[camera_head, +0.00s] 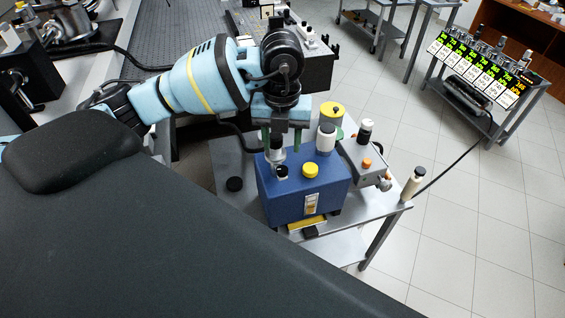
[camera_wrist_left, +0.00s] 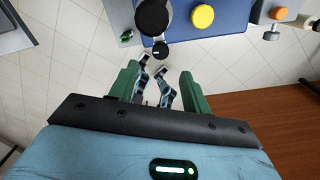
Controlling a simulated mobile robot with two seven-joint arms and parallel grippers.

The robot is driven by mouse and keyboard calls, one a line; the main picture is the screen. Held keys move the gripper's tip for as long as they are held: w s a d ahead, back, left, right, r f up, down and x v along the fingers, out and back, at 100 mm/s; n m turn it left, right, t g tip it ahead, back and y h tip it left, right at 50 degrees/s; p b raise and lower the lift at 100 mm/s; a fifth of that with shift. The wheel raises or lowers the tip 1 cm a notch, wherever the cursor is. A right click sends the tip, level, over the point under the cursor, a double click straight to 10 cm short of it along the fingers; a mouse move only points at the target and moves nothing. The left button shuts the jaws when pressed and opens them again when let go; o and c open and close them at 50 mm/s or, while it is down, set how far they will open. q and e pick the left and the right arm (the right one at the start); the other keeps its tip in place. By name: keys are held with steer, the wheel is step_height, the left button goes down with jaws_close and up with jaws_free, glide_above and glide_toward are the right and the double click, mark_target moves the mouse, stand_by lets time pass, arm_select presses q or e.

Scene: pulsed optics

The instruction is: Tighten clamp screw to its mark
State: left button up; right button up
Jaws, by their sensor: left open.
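A blue box (camera_head: 310,188) stands on a small grey cart. A small black knob (camera_head: 281,172) sits at its top near edge; it looks like the clamp screw, but I cannot be sure. The knob also shows in the left wrist view (camera_wrist_left: 160,48), just beyond the fingertips, beside a larger black round cap (camera_wrist_left: 153,17). Its mark is too small to read. My left gripper (camera_head: 282,146) points down above the box, its green fingers apart and empty. In the left wrist view the open fingers (camera_wrist_left: 160,70) lie either side of the knob's line. My right gripper is not in view.
A grey unit with an orange knob (camera_head: 366,163) is to the right. A black puck (camera_head: 234,184) lies on the cart (camera_head: 232,160).

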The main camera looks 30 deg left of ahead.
mark_target(282, 169)
arm_select(q)
steer(key=shift+f, duration=3.85)
steer(key=shift+c, duration=0.5)
steer(key=c, duration=0.9)
